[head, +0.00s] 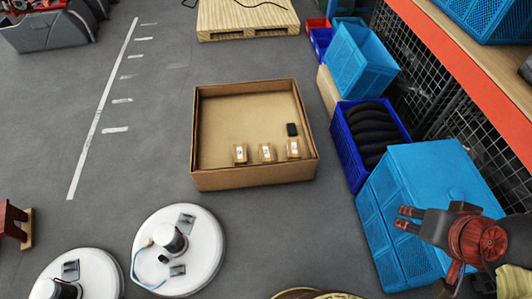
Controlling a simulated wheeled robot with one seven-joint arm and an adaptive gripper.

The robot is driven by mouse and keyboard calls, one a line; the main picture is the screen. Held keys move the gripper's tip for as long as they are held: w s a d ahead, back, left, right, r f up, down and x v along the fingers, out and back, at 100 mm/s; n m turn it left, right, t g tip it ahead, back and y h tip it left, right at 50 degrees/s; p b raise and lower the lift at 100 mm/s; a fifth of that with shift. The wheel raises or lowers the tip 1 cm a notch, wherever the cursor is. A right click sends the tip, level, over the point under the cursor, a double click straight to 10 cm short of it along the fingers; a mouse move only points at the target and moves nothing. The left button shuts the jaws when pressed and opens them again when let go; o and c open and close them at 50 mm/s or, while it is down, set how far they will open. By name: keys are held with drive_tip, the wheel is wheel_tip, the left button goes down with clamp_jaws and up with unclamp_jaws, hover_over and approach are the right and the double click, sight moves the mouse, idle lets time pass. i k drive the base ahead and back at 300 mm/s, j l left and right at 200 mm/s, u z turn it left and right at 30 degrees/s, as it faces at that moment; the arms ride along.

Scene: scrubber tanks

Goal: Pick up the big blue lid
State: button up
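A big, smooth, light blue top, which looks like the big blue lid (428,168), lies at the right on a blue ribbed container (385,240). I cannot tell for sure where lid and container part. My gripper (399,218) comes in from the right edge, with its fingers pointing left. It looks open, with a gap between two dark fingers and nothing seen in it. In the picture it overlaps the blue container; I cannot tell whether it touches it. The arm hides part of the container's right side.
Behind the container stand a dark blue crate (350,143) of black rolls and a light blue crate (357,62). An orange-edged shelf (468,82) runs along the right. A cardboard box (252,178) with small packages is mid-floor. White discs (204,248) lie front left. Grey floor between is clear.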

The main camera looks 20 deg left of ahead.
sight(434, 174)
drive_tip(key=z, duration=0.9)
drive_tip(key=i+j, duration=0.15)
drive_tip(key=i, duration=0.25)
drive_tip(key=i+j, duration=0.2)
drive_tip(key=i, duration=0.15)
drive_tip(key=i+j, duration=0.15)
drive_tip(key=i, duration=0.25)
